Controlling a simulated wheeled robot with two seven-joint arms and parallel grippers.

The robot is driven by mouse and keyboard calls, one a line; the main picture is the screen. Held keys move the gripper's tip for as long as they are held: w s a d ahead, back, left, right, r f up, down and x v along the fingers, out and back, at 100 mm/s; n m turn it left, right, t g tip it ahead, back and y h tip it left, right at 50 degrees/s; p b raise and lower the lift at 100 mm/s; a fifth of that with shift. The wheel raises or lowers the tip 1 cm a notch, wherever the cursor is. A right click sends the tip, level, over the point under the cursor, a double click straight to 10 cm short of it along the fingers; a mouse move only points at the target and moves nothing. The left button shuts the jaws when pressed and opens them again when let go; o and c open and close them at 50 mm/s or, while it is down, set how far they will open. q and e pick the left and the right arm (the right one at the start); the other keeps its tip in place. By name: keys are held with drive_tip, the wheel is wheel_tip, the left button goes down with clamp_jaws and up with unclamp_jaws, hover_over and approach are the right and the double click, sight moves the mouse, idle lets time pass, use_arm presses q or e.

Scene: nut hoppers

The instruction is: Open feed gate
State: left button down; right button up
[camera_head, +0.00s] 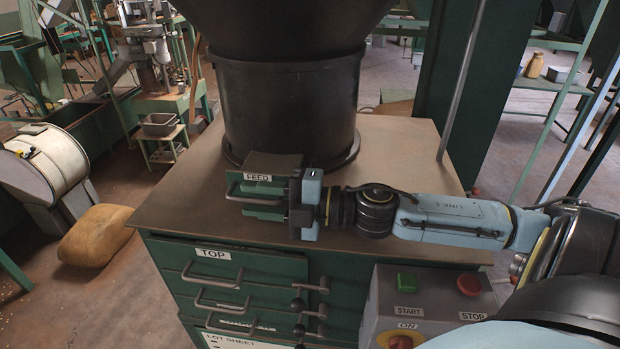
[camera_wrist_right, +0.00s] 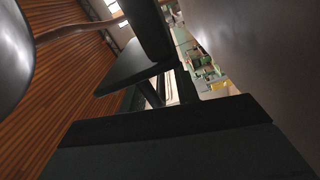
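The feed gate (camera_head: 262,207) is a green front with a white FEED label and a curved metal bar handle (camera_head: 240,199). It sits low at the front of the black round hopper (camera_head: 290,100). My right gripper (camera_head: 290,200) reaches in from the right, level with the gate, its dark finger end against or just in front of the gate's right side. I cannot tell whether it touches the handle. In the right wrist view, dark finger parts (camera_wrist_right: 130,65) fill the middle, and a curved metal bar (camera_wrist_right: 80,30) shows at upper left. My left gripper is not in view.
The hopper stands on a brown-topped green cabinet (camera_head: 190,200) with a TOP drawer (camera_head: 213,266) and more handles below. A grey control box (camera_head: 430,305) with START and STOP buttons is at lower right, under my right arm.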

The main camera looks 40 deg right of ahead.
drive_tip(key=v, duration=0.4)
drive_tip(key=shift+f+b, duration=0.1)
drive_tip(key=shift+b, duration=0.25)
drive_tip(key=shift+v, duration=4.2)
drive_tip(key=shift+a, duration=0.1)
